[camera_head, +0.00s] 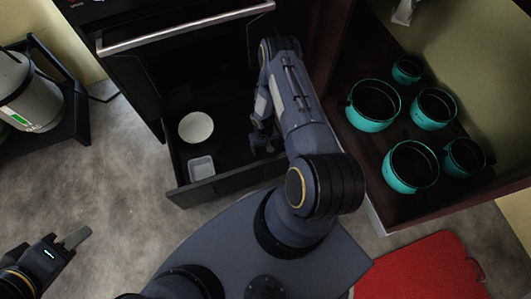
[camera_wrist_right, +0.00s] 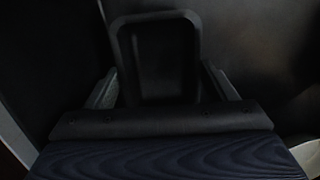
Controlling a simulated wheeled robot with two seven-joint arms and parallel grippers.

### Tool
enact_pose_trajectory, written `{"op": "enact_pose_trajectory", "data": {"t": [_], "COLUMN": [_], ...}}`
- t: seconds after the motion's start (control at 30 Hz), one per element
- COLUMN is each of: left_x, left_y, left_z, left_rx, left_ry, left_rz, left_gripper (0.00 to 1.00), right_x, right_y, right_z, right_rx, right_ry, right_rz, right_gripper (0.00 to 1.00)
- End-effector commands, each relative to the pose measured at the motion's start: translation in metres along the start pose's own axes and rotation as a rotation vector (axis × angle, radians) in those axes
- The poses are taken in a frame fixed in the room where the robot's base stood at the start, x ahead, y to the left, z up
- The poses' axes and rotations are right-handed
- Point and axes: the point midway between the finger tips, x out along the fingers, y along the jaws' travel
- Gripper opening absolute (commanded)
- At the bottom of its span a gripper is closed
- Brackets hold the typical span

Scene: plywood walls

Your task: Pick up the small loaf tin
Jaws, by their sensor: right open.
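My right gripper (camera_head: 263,143) reaches down into the open drawer (camera_head: 232,184) below the oven. In the right wrist view its two fingers (camera_wrist_right: 163,90) are open, one on each side of a dark rectangular tin (camera_wrist_right: 162,60) with rounded corners. The tin looks like a small loaf tin; I cannot tell whether the fingers touch it. In the head view this dark tin is hard to make out beside the arm. A small pale grey rectangular tin (camera_head: 201,168) lies at the drawer's front left. My left gripper (camera_head: 75,238) is over the floor at lower left, away from the drawer.
A white round bowl (camera_head: 196,127) sits in the drawer behind the grey tin. Several teal pots (camera_head: 411,167) stand in an open cabinet drawer at right. The oven handle (camera_head: 185,28) spans above the drawer.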

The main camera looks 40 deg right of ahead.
Motion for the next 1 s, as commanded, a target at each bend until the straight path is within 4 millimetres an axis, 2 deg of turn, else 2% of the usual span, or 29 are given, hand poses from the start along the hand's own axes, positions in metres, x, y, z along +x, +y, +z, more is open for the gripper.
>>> {"op": "enact_pose_trajectory", "data": {"t": [0.07, 0.3, 0.57, 0.83, 1.0], "left_x": [0.004, 0.003, 0.003, 0.002, -0.002], "left_y": [-0.002, -0.002, -0.001, -0.001, 0.001], "left_z": [0.002, 0.002, 0.002, 0.001, -0.001], "left_rx": [0.0, 0.0, 0.0, 0.0, 0.0], "left_ry": [0.0, 0.0, 0.0, 0.0, 0.0], "left_rz": [0.0, 0.0, 0.0, 0.0, 0.0], "left_gripper": [0.36, 0.36, 0.36, 0.36, 0.36], "right_x": [0.011, 0.01, 0.01, 0.008, -0.005], "right_y": [0.0, 0.0, 0.0, 0.0, 0.0], "right_z": [0.0, 0.0, 0.0, 0.0, 0.001], "right_rx": [0.002, 0.002, 0.002, 0.001, 0.0], "right_ry": [-0.001, 0.001, 0.0, 0.001, 0.002], "right_rz": [0.0, 0.0, 0.0, 0.0, 0.0], "right_gripper": [0.78, 0.77, 0.43, 0.43, 0.43]}}
